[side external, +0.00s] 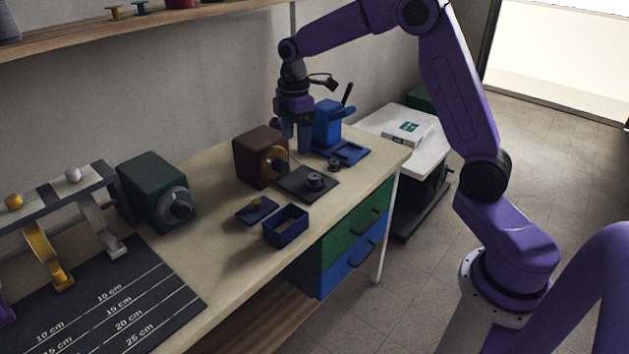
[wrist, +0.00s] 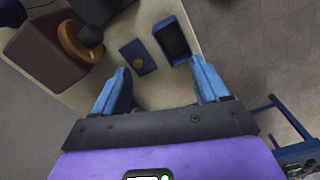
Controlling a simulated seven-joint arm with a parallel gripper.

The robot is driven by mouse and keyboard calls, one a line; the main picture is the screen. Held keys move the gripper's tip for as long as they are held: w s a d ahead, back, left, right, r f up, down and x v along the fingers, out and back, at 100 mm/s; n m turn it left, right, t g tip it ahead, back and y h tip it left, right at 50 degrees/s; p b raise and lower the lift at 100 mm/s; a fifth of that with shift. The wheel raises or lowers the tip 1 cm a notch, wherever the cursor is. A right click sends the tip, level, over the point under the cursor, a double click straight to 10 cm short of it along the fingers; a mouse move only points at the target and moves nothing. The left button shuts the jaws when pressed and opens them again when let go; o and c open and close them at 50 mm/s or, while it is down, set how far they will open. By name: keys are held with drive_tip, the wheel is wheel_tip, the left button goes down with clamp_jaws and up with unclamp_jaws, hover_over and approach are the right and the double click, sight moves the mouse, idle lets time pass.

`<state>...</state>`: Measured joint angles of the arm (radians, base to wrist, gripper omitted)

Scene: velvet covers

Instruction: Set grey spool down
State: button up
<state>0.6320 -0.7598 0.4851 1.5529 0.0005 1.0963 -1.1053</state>
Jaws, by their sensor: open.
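My gripper (side external: 297,143) is above the back part of the workbench, beside the brown box and in front of the blue press. Its two blue fingers are apart with nothing between them in the wrist view (wrist: 160,70). A small dark grey spool (side external: 334,165) stands on the bench by the blue press's base. Another dark spool (side external: 314,180) stands upright on a dark square mat (side external: 296,190). From their shade I cannot tell for certain which is the grey spool. Neither spool shows clearly in the wrist view.
A brown box with a gold disc (side external: 257,158) stands left of the mat. The blue press (side external: 328,125) is at the back. A blue open box (side external: 285,227) and a small blue plate with a gold piece (side external: 257,211) are nearer. A green machine (side external: 155,190) stands farther left.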

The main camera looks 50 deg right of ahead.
hover_over(314, 176)
wheel_tip(314, 176, down, 4)
wheel_tip(314, 176, down, 17)
drive_tip(key=shift+f, duration=0.1)
idle(0.4)
drive_tip(key=c, duration=1.2)
drive_tip(key=shift+r, duration=0.2)
